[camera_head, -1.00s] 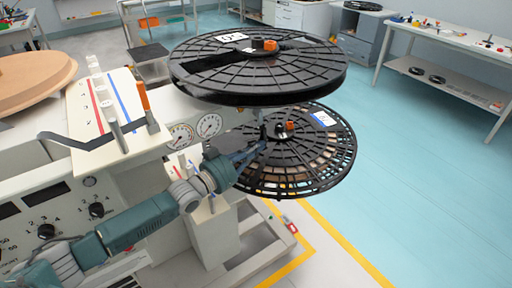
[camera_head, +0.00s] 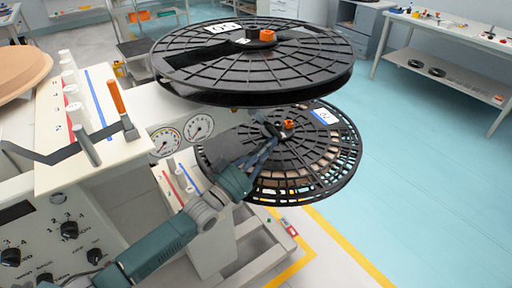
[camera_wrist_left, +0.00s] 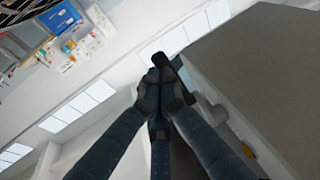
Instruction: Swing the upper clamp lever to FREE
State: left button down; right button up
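The upper reel (camera_head: 215,70) is a large black spoked disc with an orange hub piece (camera_head: 267,37) at its centre. A lower black reel (camera_head: 330,155) sits beneath it, with its own orange hub piece (camera_head: 288,124). A lever with an orange handle (camera_head: 117,98) stands on the machine's top panel; no FREE marking is legible. My left gripper (camera_head: 271,134) is in front of the lower reel, just left of its hub, below the upper reel. In the left wrist view its fingertips (camera_wrist_left: 160,88) come together, with a dark piece just beyond; contact is unclear. My right gripper is out of view.
The machine's sloped panel (camera_head: 60,150) with red and blue lines, and two dials (camera_head: 198,128), stand at left. A worktable (camera_head: 445,38) is at the back right. The blue floor (camera_head: 440,170) on the right is clear.

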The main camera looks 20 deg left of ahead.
pick_arm(q)
jog(key=w+d+r, duration=0.3)
jog(key=w, duration=0.1)
jog(key=shift+p, duration=0.35)
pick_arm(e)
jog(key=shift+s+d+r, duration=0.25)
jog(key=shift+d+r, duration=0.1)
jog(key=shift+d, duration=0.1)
pick_arm(q)
jog(key=shift+d+r, duration=0.15)
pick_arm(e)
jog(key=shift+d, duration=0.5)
pick_arm(q)
jog(key=v, duration=1.2)
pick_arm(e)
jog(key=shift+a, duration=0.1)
